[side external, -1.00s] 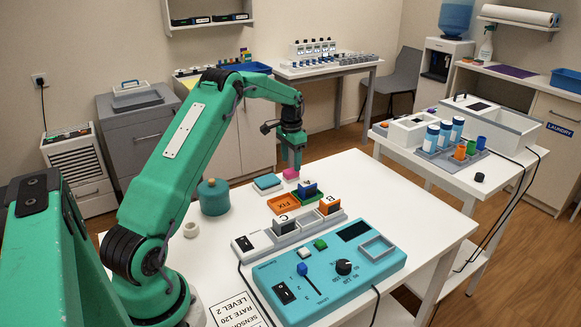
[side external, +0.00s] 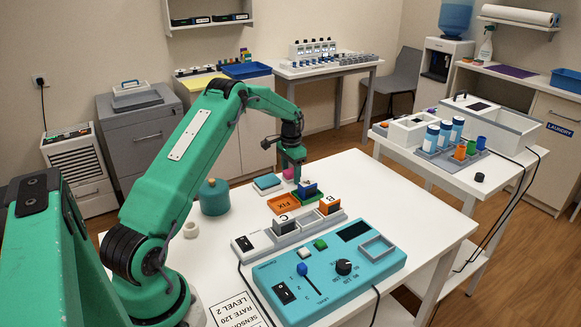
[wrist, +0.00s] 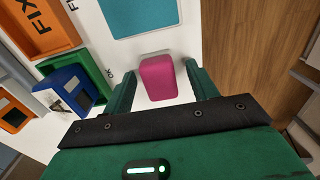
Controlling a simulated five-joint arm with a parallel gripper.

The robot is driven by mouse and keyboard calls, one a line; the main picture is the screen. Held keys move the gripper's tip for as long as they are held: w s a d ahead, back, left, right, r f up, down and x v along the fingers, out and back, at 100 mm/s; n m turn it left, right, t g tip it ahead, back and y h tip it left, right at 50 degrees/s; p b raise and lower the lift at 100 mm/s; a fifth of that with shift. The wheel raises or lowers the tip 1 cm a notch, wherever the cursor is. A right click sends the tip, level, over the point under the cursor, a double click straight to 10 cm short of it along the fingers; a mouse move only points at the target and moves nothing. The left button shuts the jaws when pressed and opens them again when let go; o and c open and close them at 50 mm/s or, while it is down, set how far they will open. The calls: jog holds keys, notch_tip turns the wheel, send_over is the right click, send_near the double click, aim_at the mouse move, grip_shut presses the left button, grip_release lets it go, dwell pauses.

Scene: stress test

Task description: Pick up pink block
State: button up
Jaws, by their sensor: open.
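The pink block (wrist: 159,78) stands on the white table, between the two open fingers of my gripper (wrist: 163,88) in the wrist view. White table shows between the block and each finger, so neither finger appears to touch it. In the side external view my gripper (side external: 292,172) is low over the far part of the table. The pink block (side external: 288,174) is mostly hidden behind the fingers there, with only a bit of pink showing.
A teal pad (side external: 267,183) lies just left of the block. An orange FIX tray (side external: 283,204) and a green tray (side external: 322,210) are nearer, with a blue block (side external: 306,187) close by. A teal control panel (side external: 325,283) fills the front. The table's right part is clear.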

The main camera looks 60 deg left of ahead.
aim_at(291, 170)
jog(key=shift+c, duration=0.2)
jog(key=c, duration=1)
jog(key=shift+r, duration=0.15)
jog(key=shift+r, duration=0.45)
notch_tip(291, 170, up, 3)
jog(key=shift+r, duration=0.15)
jog(key=d+r, duration=0.2)
jog(key=d, duration=0.2)
jog(key=d+r, duration=0.2)
jog(key=d, duration=0.1)
jog(key=d+r, duration=0.2)
jog(key=d, duration=0.2)
jog(key=shift+w+d+r, duration=0.1)
jog(key=shift+d+r, duration=0.2)
jog(key=shift+d, duration=0.05)
